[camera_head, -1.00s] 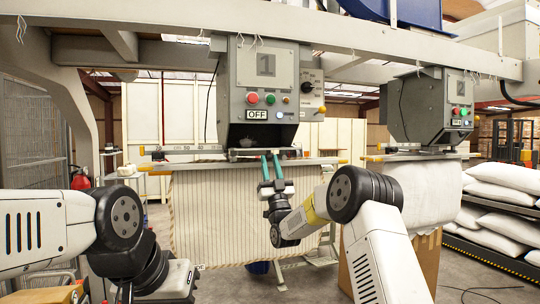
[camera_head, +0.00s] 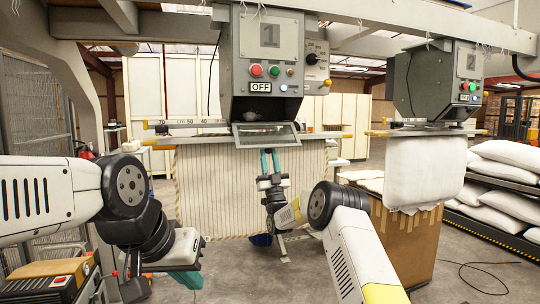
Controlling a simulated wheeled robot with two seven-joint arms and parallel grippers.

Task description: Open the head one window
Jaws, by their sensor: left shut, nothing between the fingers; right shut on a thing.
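The head one box (camera_head: 266,55) bears a "1" plate, red and green buttons and an OFF label. Its window (camera_head: 252,136) is a framed glass flap, tilted outward below the dark opening, which shows uncovered. My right gripper (camera_head: 269,152) has its teal fingers upright at the flap's lower edge, shut on it. My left gripper (camera_head: 186,281) is low at the left, away from the window. Its teal fingers are shut and empty, partly hidden by its own body.
A striped fabric panel (camera_head: 215,190) hangs behind my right gripper. Head two (camera_head: 435,85) stands to the right with a white cloth (camera_head: 425,170). White pillows (camera_head: 505,175) are stacked at the far right. A cardboard box (camera_head: 405,245) stands on the floor.

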